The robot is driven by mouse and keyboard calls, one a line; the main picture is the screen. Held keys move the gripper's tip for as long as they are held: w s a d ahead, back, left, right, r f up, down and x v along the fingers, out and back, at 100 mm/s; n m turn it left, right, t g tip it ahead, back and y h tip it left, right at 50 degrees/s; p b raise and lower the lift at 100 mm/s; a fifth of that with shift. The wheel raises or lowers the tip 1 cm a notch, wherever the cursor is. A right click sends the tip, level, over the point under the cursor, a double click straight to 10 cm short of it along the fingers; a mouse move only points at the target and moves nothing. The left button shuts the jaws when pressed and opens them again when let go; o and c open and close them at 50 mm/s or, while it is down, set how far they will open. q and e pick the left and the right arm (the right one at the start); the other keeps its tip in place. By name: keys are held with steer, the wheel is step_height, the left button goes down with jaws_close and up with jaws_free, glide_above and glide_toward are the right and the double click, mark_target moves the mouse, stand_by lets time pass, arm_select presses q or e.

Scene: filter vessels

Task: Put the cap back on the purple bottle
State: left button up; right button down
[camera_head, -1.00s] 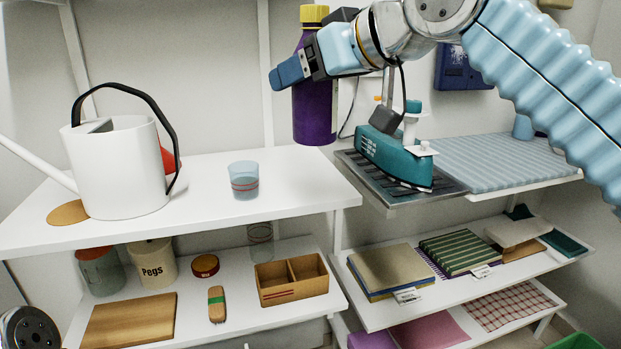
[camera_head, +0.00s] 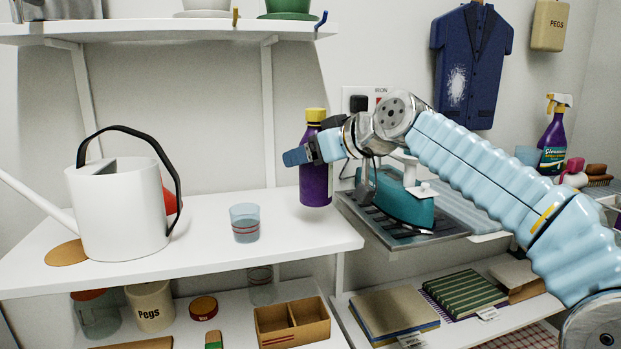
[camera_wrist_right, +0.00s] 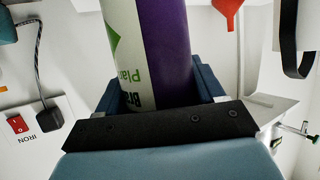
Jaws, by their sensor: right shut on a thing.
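The purple bottle (camera_head: 315,190) is upright near the back right of the upper shelf, with a yellow cap (camera_head: 316,115) on its top. I cannot tell whether its base touches the shelf, nor how firmly the cap sits. My right gripper (camera_head: 301,156) is shut around the bottle's upper body. In the right wrist view, the bottle (camera_wrist_right: 165,50) with its white and green label is between the blue fingers of the right gripper (camera_wrist_right: 160,88); the cap is out of that view. My left gripper is not in view.
A white watering can (camera_head: 115,215) and a clear blue cup (camera_head: 245,223) stand on the shelf (camera_head: 205,265) left of the bottle. A teal iron (camera_head: 400,205) sits on the right. A purple spray bottle (camera_head: 552,145) stands far right. The shelf between cup and bottle is clear.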

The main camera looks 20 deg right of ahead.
mark_target(310, 177)
steer(key=shift+w+d+f+b, duration=0.1)
steer(key=shift+w+f, duration=0.15)
steer(key=shift+f, duration=0.6)
steer(key=shift+w+d+f+b, duration=0.15)
steer(key=shift+w+f, duration=0.1)
steer(key=shift+f, duration=0.55)
steer(key=shift+w+a+f+b, duration=0.1)
steer(key=shift+w+f, duration=0.15)
steer(key=shift+f, duration=0.6)
steer(key=shift+f, duration=0.15)
steer(key=shift+c, duration=0.7)
jaws_free()
steer(key=b+v, duration=0.1)
steer(key=v, duration=1.1)
steer(key=shift+d, duration=0.1)
